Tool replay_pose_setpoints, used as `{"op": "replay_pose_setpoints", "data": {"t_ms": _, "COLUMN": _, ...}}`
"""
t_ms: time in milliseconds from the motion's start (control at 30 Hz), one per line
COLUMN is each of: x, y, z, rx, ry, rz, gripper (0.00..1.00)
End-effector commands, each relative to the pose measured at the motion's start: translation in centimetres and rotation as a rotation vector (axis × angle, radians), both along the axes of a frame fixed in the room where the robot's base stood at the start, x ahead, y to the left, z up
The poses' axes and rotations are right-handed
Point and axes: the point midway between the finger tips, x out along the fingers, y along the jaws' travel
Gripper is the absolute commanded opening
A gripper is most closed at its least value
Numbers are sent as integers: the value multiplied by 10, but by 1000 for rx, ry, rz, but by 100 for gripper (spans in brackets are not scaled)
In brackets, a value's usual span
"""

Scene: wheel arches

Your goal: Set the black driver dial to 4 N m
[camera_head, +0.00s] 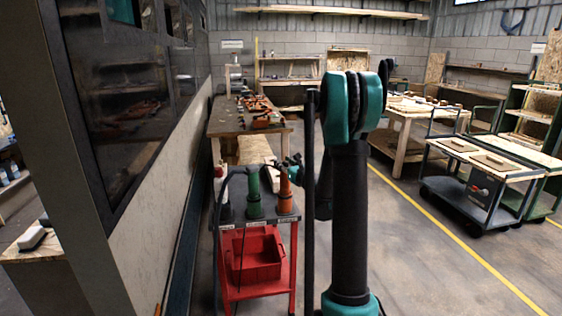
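A small red cart (292,268) with a grey top stands left of my arm. On its top are an upright green tool or holder (254,193), an orange one (285,192) and a red-and-white one (222,196). A dark curved shape, perhaps a cable, arches beside the green one. I cannot make out which item is the black driver, and no dial or scale is readable. My black and teal arm stands upright right of the cart. A small dark end, seemingly my gripper (292,161), shows just above the orange item; its fingers are too small to read.
A red bin (256,256) sits on the cart's lower shelf. A wooden workbench (228,129) with orange tools is behind. A large glazed machine or partition (145,225) bounds the left. Grey trolleys (478,190) stand right, beyond a yellow floor line; the floor between is clear.

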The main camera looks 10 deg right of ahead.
Motion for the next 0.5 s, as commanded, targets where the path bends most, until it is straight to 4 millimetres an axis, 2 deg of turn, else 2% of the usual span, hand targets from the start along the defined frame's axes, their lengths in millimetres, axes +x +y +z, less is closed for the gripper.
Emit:
{"op": "replay_pose_setpoints", "data": {"t_ms": 200, "x": 21, "y": 6, "z": 0, "rx": 0, "ry": 0, "rz": 0, "gripper": 40}}
{"op": "replay_pose_setpoints", "data": {"t_ms": 500, "x": 25, "y": 7, "z": 0, "rx": 0, "ry": 0, "rz": 0, "gripper": 40}}
